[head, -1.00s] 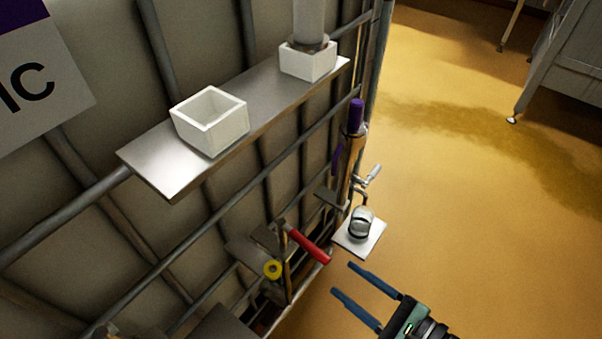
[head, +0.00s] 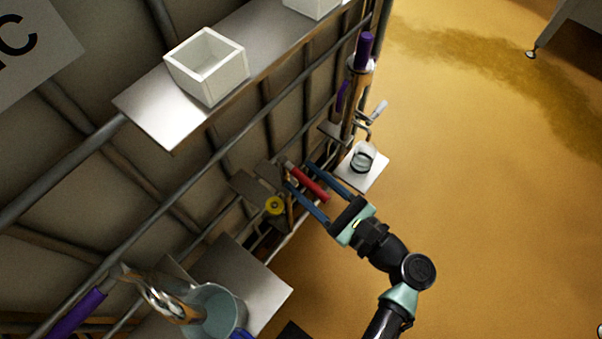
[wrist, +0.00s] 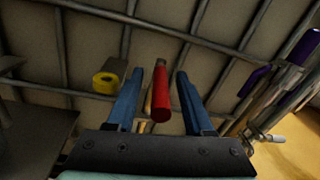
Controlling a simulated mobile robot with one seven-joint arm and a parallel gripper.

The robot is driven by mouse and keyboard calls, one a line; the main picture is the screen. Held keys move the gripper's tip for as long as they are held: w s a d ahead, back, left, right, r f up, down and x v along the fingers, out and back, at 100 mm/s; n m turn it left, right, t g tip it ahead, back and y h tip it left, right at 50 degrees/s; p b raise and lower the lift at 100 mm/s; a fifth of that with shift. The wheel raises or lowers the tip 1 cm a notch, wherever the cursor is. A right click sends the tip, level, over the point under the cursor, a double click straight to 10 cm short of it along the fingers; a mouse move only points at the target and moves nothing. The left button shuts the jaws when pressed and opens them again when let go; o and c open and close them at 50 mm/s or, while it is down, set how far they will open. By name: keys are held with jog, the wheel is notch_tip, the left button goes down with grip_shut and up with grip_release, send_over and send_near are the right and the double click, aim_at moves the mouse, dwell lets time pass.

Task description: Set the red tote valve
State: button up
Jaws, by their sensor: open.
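The valve's red handle (head: 311,184) sticks out from the front of the caged tote (head: 190,195). It also shows in the wrist view (wrist: 161,94), running between my two blue fingers. My gripper (head: 309,182) is open, with one finger on each side of the red handle. The valve body behind the handle is partly hidden.
A shelf above (head: 160,122) holds a white square mould (head: 207,66). A small plate (head: 371,172) with a glass jar (head: 363,157) lies just beyond my gripper. A purple-handled tap (head: 364,50) stands behind it. A bucket (head: 216,312) is at lower left. Open floor lies right.

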jog(key=shift+x, duration=0.95)
jog(key=shift+c, duration=0.2)
grip_shut()
dwell(0.6)
